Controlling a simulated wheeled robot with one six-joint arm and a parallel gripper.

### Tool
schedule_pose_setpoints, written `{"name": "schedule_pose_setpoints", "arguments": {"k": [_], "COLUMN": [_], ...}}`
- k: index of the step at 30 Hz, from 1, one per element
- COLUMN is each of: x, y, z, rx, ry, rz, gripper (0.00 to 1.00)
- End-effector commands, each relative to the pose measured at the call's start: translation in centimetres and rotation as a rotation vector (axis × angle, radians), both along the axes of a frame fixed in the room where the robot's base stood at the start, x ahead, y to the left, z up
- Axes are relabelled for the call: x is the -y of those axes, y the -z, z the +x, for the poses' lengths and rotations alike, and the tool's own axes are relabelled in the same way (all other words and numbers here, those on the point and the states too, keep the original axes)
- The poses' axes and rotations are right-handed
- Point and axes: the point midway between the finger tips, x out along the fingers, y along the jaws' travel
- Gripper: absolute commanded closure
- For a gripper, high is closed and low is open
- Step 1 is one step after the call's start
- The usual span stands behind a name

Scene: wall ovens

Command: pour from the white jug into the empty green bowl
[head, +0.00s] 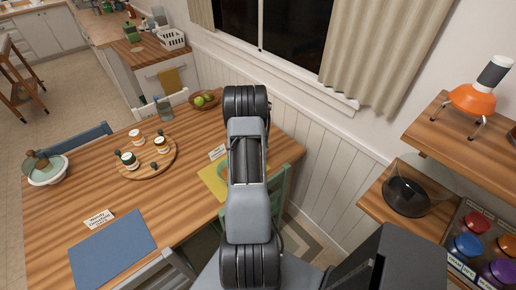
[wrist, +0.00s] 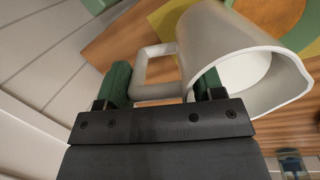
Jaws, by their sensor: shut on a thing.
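The white jug (wrist: 225,50) fills the upper right of the wrist view. It is tilted, with its open mouth toward the lower right; its inside looks pale and I cannot tell what it holds. My gripper (wrist: 163,88) has green-padded fingers and is shut on the jug, at its squared handle. In the head view my arm hides the gripper, the jug and most of the area around the yellow mat (head: 212,182).
The wooden table (head: 75,205) carries a round board (head: 133,172) with small jars, a filled pale bowl (head: 48,176), a fruit bowl (head: 204,101) and a blue mat (head: 112,248). A green chair (head: 278,183) stands at the right edge. Wall shelves (head: 440,135) are on the right.

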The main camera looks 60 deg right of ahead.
Motion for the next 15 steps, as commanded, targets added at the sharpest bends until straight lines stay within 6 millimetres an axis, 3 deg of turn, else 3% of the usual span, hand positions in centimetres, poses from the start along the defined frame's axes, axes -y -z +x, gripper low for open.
{"name": "schedule_pose_setpoints", "arguments": {"k": [15], "x": [0.0], "y": [-1.5], "z": [0.1], "rx": [-0.13], "ry": [0.0], "rz": [-0.156], "gripper": [0.86]}}
